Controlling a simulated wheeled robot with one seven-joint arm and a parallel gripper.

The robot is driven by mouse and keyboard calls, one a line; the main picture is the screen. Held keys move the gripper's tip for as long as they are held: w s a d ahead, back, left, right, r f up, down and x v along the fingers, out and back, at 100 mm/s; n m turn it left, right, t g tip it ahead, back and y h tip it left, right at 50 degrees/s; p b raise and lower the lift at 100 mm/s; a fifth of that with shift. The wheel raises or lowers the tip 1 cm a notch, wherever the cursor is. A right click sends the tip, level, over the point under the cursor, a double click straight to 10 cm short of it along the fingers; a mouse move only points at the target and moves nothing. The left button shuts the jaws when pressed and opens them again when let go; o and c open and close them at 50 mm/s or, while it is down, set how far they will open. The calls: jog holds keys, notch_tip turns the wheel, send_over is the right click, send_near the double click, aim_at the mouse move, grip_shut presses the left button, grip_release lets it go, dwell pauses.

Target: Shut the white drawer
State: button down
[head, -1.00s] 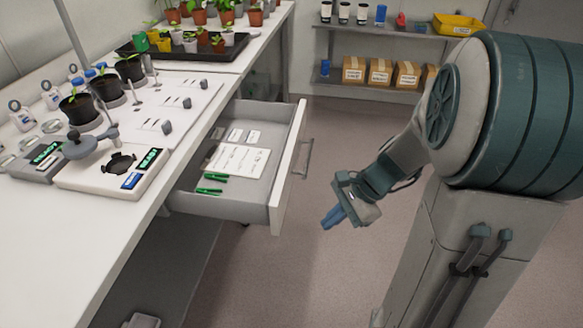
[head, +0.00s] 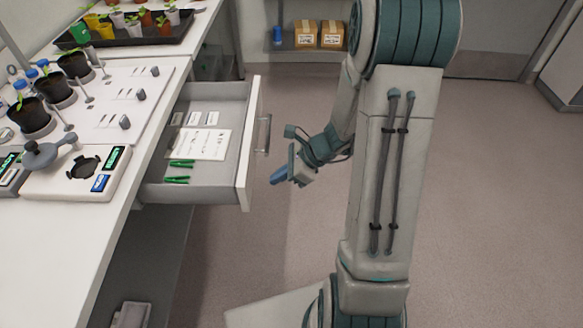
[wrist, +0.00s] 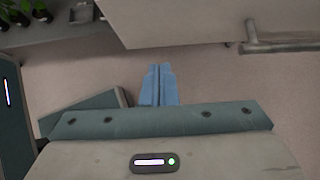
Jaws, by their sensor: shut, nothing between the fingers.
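The white drawer (head: 249,150) stands pulled out from under the bench, with papers, small cards and green clips inside. Its bar handle (head: 263,134) is on the front face. My gripper (head: 279,175) is shut and empty, just to the right of the drawer front and apart from it, a little below the handle in the picture. In the wrist view my blue fingers (wrist: 160,84) are together. The pale drawer front (wrist: 170,22) is ahead of them at the top, with the handle (wrist: 254,40) at the upper right.
The white bench (head: 60,240) runs along the left, carrying a scale (head: 75,172), potted seedlings (head: 30,112) and a plant tray (head: 130,38). A shelf with cardboard boxes (head: 318,34) is at the back. The floor (head: 500,200) on the right is clear.

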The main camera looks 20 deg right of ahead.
aim_at(250, 184)
jog(key=shift+w+a+f, duration=0.15)
jog(key=shift+w+a, duration=0.1)
jog(key=shift+a, duration=0.5)
jog(key=shift+w+a+f, duration=0.1)
jog(key=shift+w+a, duration=0.15)
jog(key=shift+a, duration=0.55)
jog(key=shift+w+a+f, duration=0.15)
jog(key=shift+w+a, duration=0.1)
jog(key=shift+a, duration=0.5)
jog(key=shift+a, duration=0.1)
